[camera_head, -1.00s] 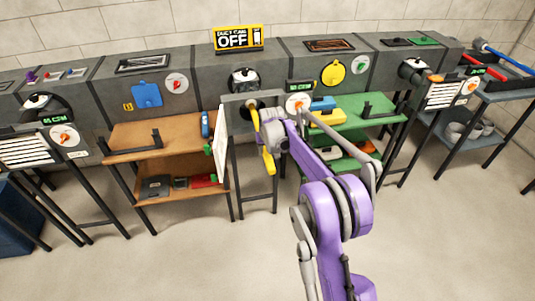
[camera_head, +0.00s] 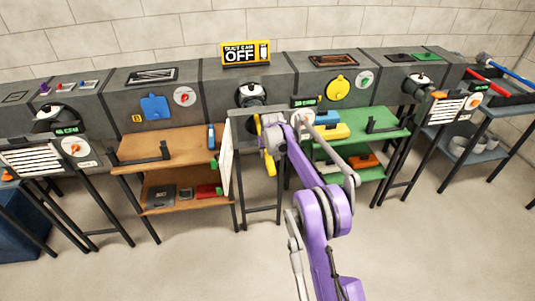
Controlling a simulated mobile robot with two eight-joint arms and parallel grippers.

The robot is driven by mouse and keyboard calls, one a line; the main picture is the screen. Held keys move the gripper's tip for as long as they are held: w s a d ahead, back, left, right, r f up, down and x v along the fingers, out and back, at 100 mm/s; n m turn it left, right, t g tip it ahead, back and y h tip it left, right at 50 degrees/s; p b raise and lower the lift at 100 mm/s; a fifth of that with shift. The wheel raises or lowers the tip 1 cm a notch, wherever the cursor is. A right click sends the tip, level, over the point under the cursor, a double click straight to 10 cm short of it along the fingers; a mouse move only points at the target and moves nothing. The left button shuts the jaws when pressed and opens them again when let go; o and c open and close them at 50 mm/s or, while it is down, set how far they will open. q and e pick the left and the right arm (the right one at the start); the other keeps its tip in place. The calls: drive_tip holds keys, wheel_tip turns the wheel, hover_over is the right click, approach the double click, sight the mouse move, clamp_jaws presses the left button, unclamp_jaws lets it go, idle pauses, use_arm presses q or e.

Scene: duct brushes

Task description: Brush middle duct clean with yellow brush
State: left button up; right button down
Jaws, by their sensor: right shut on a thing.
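The middle duct (camera_head: 240,120) is a grey box with its white vent door (camera_head: 227,160) swung open to the left. My right gripper (camera_head: 266,138) is at the front of this opening, shut on the yellow brush (camera_head: 271,163). The brush's yellow handle hangs down below the jaws, and a yellow part shows just above them. The brush head is hidden by the gripper and the duct frame, so I cannot tell whether it is inside the duct. My left gripper is not in view.
An orange shelf (camera_head: 180,142) stands left of the opening and a green shelf (camera_head: 385,130) right of it, with yellow and blue items near my arm. A sign (camera_head: 246,52) reading OFF stands on top. The floor in front is clear.

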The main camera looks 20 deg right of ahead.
sight(271, 164)
drive_tip(key=shift+s+f, duration=0.1)
drive_tip(key=shift+s, duration=0.1)
drive_tip(key=s+b, duration=0.1)
drive_tip(key=s, duration=0.1)
drive_tip(key=s+a+b, duration=0.1)
drive_tip(key=s, duration=0.1)
drive_tip(key=s+b, duration=0.1)
drive_tip(key=shift+s+a, duration=0.25)
drive_tip(key=shift+s, duration=0.15)
use_arm(q)
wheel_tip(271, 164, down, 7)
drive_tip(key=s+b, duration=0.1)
drive_tip(key=b, duration=0.1)
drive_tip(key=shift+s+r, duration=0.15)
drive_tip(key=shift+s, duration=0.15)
use_arm(e)
drive_tip(key=s+a, duration=0.3)
drive_tip(key=s, duration=0.9)
drive_tip(key=s+a, duration=0.3)
drive_tip(key=s, duration=0.9)
drive_tip(key=shift+s, duration=0.4)
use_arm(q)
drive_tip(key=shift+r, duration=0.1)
use_arm(e)
drive_tip(key=shift+w+a, duration=0.1)
